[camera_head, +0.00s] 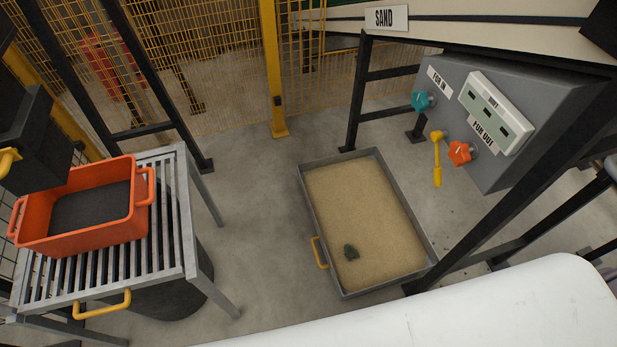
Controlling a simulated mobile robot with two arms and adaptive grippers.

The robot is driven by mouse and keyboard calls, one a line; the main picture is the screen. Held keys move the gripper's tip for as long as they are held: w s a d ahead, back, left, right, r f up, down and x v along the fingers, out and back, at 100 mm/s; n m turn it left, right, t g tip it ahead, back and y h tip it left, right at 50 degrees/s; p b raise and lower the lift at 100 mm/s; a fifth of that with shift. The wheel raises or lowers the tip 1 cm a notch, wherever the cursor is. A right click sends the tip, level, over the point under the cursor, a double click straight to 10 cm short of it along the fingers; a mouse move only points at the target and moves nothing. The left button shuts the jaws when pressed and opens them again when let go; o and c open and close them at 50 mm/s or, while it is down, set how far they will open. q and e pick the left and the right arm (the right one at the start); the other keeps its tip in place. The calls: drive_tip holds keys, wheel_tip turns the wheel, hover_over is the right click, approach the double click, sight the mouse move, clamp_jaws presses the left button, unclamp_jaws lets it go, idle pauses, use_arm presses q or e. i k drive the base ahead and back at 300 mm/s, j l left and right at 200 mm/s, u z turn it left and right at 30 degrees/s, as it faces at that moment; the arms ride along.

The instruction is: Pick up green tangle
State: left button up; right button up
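Neither of my grippers shows in the head view.
An orange bin (90,229) with dark contents stands on a slatted metal rack (175,215) at left. A grey control panel (460,135) with knobs and a yellow lever (437,160) is at right. Black frame legs stand beside the tray. Bare floor lies between rack and tray.

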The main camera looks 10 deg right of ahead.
sight(350, 252)
drive_tip(key=k+z, duration=0.25)
drive_tip(key=z, duration=0.2)
drive_tip(key=k+z, duration=0.4)
drive_tip(key=i+j+u, duration=0.1)
drive_tip(key=i+u, duration=0.25)
drive_tip(key=i, duration=0.65)
